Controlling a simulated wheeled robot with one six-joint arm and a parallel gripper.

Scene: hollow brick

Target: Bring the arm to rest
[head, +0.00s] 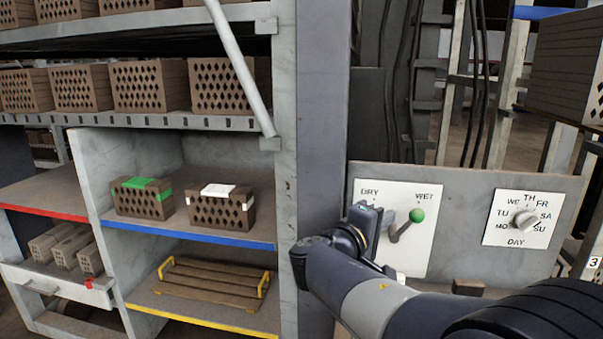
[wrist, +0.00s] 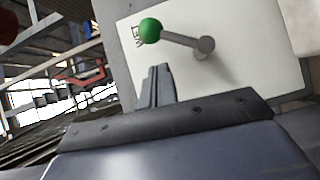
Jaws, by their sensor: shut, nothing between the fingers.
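My gripper (wrist: 159,72) is shut and empty in the wrist view, its fingers close together and pointing towards the white panel. In the head view my arm reaches in from the lower right, and its wrist end stands in front of the left part of the DRY/WET plate (head: 416,259). The lever's green knob (head: 417,215) is up on the right, under the word WET. In the wrist view the green knob (wrist: 150,30) is above the fingertips, and a visible gap separates them.
A day dial (head: 523,218) is right of the lever. Left of the grey post (head: 323,120) is a shelf with two hollow bricks, one with a green label (head: 143,197) and one with a white label (head: 222,207). A yellow-handled pallet (head: 211,281) lies below. An open drawer (head: 50,283) holds bricks.

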